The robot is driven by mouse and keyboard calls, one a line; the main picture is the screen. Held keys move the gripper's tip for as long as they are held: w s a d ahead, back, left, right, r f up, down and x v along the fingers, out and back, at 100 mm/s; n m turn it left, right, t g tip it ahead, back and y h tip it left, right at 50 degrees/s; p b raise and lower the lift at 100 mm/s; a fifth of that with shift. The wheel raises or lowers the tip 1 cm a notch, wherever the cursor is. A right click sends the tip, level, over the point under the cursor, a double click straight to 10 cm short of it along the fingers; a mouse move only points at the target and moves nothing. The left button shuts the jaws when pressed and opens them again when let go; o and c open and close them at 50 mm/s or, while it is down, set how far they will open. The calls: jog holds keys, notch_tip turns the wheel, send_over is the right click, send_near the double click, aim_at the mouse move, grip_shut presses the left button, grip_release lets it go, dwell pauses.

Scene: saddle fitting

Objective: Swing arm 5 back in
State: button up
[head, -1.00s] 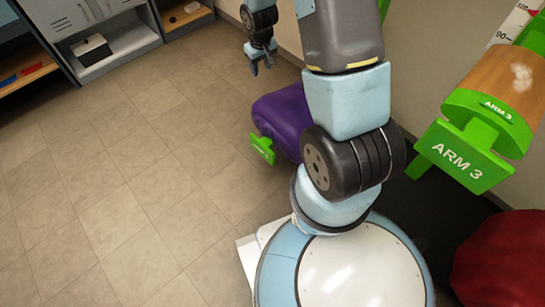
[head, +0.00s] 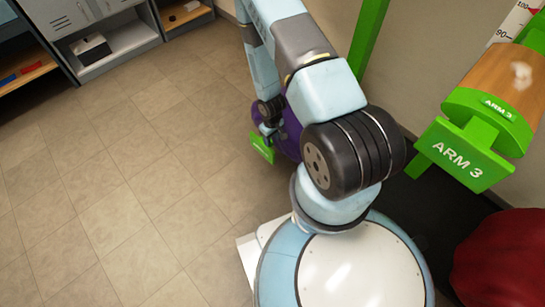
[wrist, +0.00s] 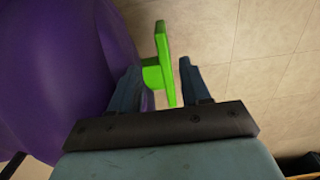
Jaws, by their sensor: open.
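A green T-shaped plate (head: 262,148) sticks out from a purple padded body (head: 290,135), low beside the wall. No arm number is readable on it, so I cannot tell whether it belongs to arm 5. My gripper (head: 267,128) is down at this plate, partly hidden by my own arm. In the wrist view, my gripper (wrist: 158,84) is open, and the green plate (wrist: 164,55) reaches between its two fingers. The left finger is close to the plate's stem and the purple body (wrist: 65,65); the right finger stands clear of the plate. I cannot tell whether anything touches.
A green plate marked ARM 3 (head: 460,155) on a wooden arm (head: 500,80) stands at the right. A dark red padded shape (head: 502,262) is at lower right. A green post (head: 368,35) rises by the wall. Open tiled floor (head: 120,190) lies left, with shelves (head: 110,35) at the back.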

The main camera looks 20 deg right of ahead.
aim_at(272, 156)
jog(key=shift+s+f, duration=0.3)
jog(key=shift+f, duration=0.6)
notch_tip(272, 156, down, 13)
jog(key=shift+r, duration=0.15)
grip_shut()
dwell(0.4)
